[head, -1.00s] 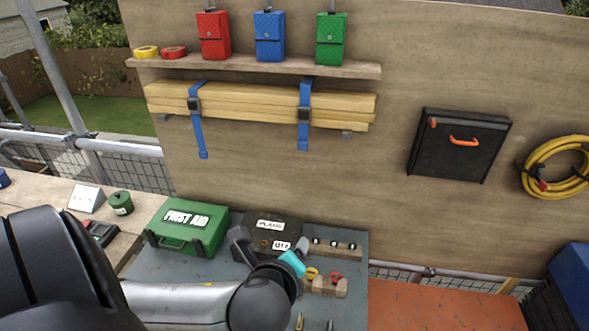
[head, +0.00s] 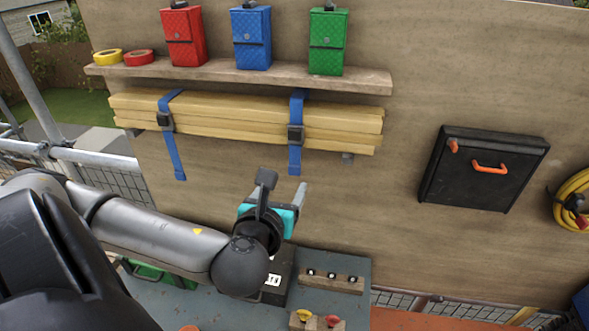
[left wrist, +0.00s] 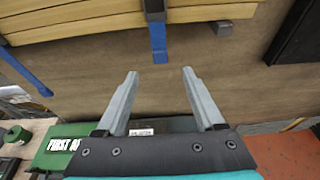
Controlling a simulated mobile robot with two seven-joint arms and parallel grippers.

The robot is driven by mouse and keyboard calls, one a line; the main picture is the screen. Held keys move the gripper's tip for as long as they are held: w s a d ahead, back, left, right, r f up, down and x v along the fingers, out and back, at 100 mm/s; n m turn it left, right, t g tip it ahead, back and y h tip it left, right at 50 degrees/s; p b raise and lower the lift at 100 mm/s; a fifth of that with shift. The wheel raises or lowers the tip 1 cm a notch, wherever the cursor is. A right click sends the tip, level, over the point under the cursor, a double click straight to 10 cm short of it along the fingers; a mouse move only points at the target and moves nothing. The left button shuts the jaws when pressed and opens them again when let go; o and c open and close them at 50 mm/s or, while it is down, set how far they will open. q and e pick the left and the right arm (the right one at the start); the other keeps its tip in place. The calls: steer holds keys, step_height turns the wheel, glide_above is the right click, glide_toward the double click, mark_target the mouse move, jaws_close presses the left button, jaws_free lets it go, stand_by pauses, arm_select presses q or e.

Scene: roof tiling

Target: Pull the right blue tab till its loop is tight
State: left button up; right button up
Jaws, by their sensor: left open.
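Two blue straps loop around the stack of yellow boards (head: 235,118) on the wall. The right blue tab (head: 295,163) hangs straight down below its dark buckle (head: 296,136). It also shows in the left wrist view (left wrist: 158,42), ahead of and between the fingers. The left blue tab (head: 176,160) hangs below its own buckle (head: 164,121). My left gripper (head: 285,184) is open and empty, just below the right tab's end. In the left wrist view its fingers (left wrist: 160,73) are spread apart, not touching the tab. My right gripper is not in view.
A shelf (head: 235,74) with red, blue and green pouches is above the boards. A black box (head: 484,168) with orange handles hangs to the right. The bench below holds a green first-aid case (left wrist: 62,147) and small blocks. The wall around the tab is clear.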

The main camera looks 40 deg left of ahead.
mark_target(294, 170)
arm_select(q)
steer(key=b+x, duration=0.6)
steer(key=b, duration=0.1)
steer(key=shift+w+f+b, duration=0.15)
steer(key=shift+f+b, duration=0.1)
steer(key=shift+b, duration=0.1)
steer(key=x, duration=0.6)
steer(key=shift+w+a+r+p, duration=0.1)
steer(key=shift+w+a+p, duration=0.15)
steer(key=shift+p, duration=0.05)
steer(key=shift+w+a, duration=0.2)
steer(key=shift+w, duration=0.2)
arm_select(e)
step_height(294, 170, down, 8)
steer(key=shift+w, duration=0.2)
arm_select(q)
steer(key=shift+c, duration=0.2)
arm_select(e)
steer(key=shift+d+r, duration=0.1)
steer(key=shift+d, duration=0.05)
arm_select(q)
jaws_close()
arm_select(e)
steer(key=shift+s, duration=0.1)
